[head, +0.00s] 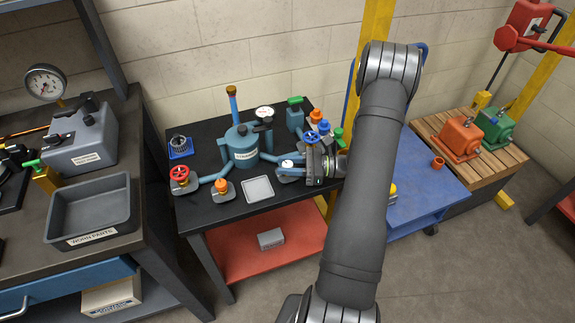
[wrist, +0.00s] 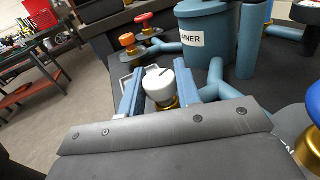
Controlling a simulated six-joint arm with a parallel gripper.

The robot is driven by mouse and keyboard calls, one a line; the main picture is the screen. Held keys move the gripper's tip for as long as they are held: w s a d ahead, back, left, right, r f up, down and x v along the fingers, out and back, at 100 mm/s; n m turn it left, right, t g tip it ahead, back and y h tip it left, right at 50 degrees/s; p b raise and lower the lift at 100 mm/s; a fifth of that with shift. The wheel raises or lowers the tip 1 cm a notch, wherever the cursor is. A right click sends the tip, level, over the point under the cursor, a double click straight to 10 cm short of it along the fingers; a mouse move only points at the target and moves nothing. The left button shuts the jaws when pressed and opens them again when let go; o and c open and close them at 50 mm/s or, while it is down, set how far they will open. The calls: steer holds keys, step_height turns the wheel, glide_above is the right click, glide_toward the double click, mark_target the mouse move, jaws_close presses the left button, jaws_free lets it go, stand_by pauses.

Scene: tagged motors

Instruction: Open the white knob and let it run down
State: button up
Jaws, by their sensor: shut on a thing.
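The white knob (head: 287,163) sits on a brass stem on a pipe branch at the right of the blue strainer tank (head: 243,158). In the wrist view the white knob (wrist: 159,86) stands between my two blue fingers, with brass visible under it. My gripper (head: 288,170) reaches in from the right, low over the black table, and is shut on the white knob. The strainer tank (wrist: 205,42) is just behind the knob in the wrist view. My gripper's grey body hides the lower part of the stem.
A red handwheel (head: 180,174) and an orange knob (head: 222,187) stand left of the tank. A shallow grey tray (head: 258,190) lies at the table's front.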

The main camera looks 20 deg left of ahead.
steer(key=o, duration=0.9)
steer(key=shift+o, duration=0.2)
steer(key=shift+d, duration=0.1)
steer(key=v, duration=1.7)
steer(key=shift+d, duration=0.1)
